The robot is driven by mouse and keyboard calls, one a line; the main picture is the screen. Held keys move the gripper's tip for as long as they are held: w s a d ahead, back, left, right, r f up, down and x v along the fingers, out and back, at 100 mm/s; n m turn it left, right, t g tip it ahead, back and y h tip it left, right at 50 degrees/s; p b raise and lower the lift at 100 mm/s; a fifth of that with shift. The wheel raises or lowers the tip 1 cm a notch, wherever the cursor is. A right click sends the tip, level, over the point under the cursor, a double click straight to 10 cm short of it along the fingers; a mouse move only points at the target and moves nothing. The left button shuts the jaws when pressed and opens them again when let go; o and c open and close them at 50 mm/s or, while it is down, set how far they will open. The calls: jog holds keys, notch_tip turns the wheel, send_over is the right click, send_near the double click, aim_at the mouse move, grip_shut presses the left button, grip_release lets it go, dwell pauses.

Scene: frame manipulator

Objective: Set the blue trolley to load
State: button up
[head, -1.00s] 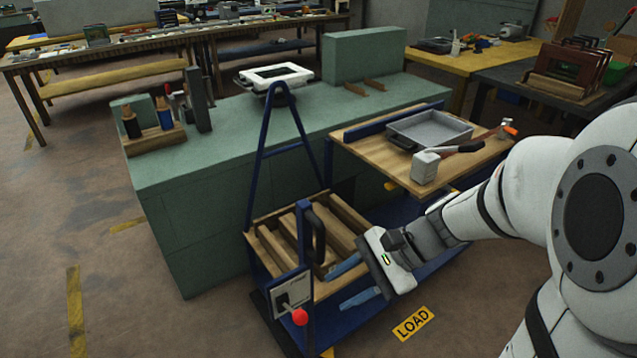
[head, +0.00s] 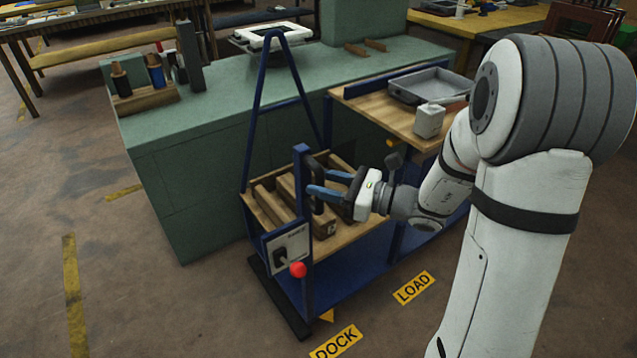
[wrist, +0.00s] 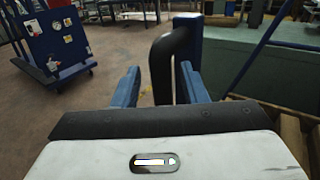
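The blue trolley (head: 335,289) stands against the green bench, with a tall A-frame, a wooden rack and a black upright handle (head: 317,168). A red-knobbed lever (head: 298,269) sits on its front panel. Yellow floor labels read LOAD (head: 414,287) and DOCK (head: 336,342). A small yellow pointer (head: 327,315) at the trolley's foot lies close above the DOCK label. My gripper (head: 318,184) is open at the handle. In the wrist view, the handle (wrist: 163,62) stands between the blue fingers (wrist: 160,82), nearer the right one; contact cannot be told.
The green bench (head: 190,185) is directly behind the trolley. A wooden shelf with a grey tray (head: 430,84) and a white block (head: 429,121) is to the right. Open floor lies left and in front. Another blue cart (wrist: 52,40) stands off in the wrist view.

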jog(key=shift+w+a, duration=0.25)
jog(key=shift+a, duration=0.4)
grip_shut()
